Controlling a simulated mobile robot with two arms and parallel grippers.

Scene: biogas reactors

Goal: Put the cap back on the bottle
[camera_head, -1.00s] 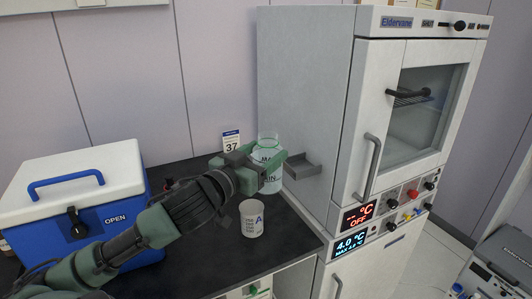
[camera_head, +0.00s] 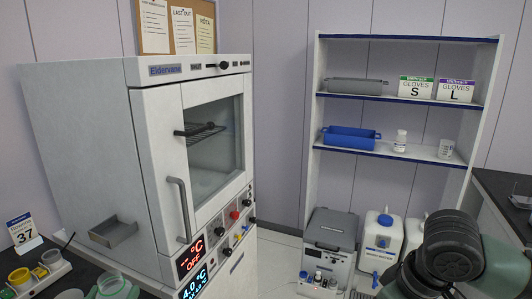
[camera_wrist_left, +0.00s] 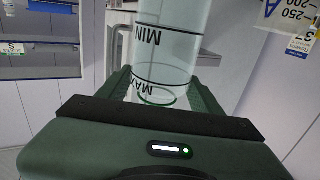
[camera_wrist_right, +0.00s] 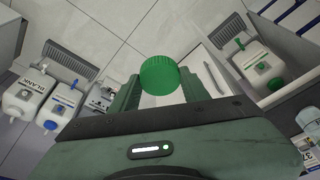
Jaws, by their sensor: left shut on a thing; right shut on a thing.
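The clear bottle (camera_wrist_left: 165,45) with black MIN and MAX marks stands between my left gripper's fingers (camera_wrist_left: 160,88) in the left wrist view. That gripper is shut on it, and its mouth is uncapped. In the head view only the clear top of the bottle (camera_head: 110,283) shows at the bottom left edge, beside a bit of my green left gripper (camera_head: 131,291). A ribbed green cap (camera_wrist_right: 159,75) is gripped between the fingers of my right gripper (camera_wrist_right: 160,90) in the right wrist view. My right gripper is outside the head view.
A shelf unit (camera_head: 400,150) and white canisters (camera_head: 383,238) stand farther right.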

